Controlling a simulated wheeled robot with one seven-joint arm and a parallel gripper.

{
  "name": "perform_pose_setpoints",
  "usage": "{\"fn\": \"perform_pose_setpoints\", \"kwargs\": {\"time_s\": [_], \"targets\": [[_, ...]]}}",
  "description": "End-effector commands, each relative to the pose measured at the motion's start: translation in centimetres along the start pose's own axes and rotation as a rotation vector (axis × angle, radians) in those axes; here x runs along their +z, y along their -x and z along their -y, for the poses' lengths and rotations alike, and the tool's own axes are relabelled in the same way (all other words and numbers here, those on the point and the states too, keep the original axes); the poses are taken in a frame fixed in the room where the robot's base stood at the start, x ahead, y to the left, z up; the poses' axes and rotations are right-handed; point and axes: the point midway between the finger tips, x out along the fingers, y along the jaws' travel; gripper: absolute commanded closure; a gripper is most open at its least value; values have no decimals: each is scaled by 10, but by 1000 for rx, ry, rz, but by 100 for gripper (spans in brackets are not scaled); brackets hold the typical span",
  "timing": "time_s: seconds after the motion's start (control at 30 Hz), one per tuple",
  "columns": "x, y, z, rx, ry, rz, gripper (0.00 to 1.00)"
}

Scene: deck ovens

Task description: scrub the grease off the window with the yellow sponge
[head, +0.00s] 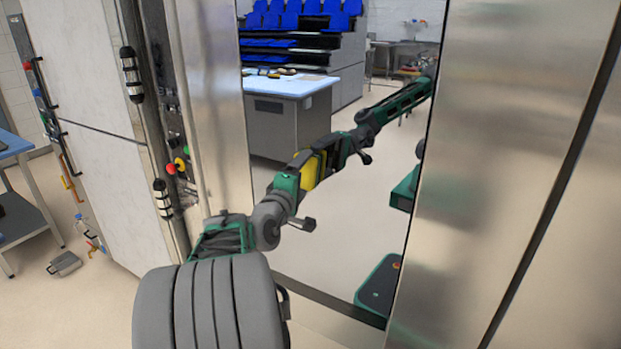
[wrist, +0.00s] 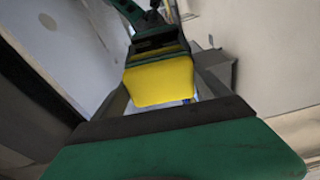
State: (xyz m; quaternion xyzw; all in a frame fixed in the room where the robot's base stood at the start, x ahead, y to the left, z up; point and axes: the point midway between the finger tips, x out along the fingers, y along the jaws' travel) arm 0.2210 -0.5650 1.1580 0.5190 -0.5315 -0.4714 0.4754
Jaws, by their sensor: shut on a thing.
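The window (head: 345,235) is a tall, mirror-like glass pane in a steel oven front and reflects the room and my arm. My gripper (head: 304,166) reaches up to it and is shut on the yellow sponge (head: 308,172). In the wrist view the sponge (wrist: 160,82) sits between the grey fingers of my gripper (wrist: 168,92), with a mirrored gripper just beyond it. The sponge is at or very close to the glass; I cannot tell whether it touches. I cannot make out any grease on the pane.
A wide steel panel (head: 520,150) stands right of the window. Left are a steel post (head: 212,100), coloured knobs (head: 180,163) and a white panel (head: 105,170). A blue-topped table (head: 14,146) stands far left. A metal pan (head: 65,263) lies on the floor.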

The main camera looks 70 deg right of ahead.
Motion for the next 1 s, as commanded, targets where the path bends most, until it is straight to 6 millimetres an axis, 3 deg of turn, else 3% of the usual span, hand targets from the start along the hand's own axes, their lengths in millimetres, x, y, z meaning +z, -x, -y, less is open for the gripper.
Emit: {"fn": "perform_pose_setpoints", "kwargs": {"time_s": [0.2, 0.7, 1.0], "targets": [[-23, -2, 4, 1, -1, -3, 47], [-60, -10, 7, 0, -1, -2, 47], [-62, -11, 6, 1, -2, -1, 47]]}}
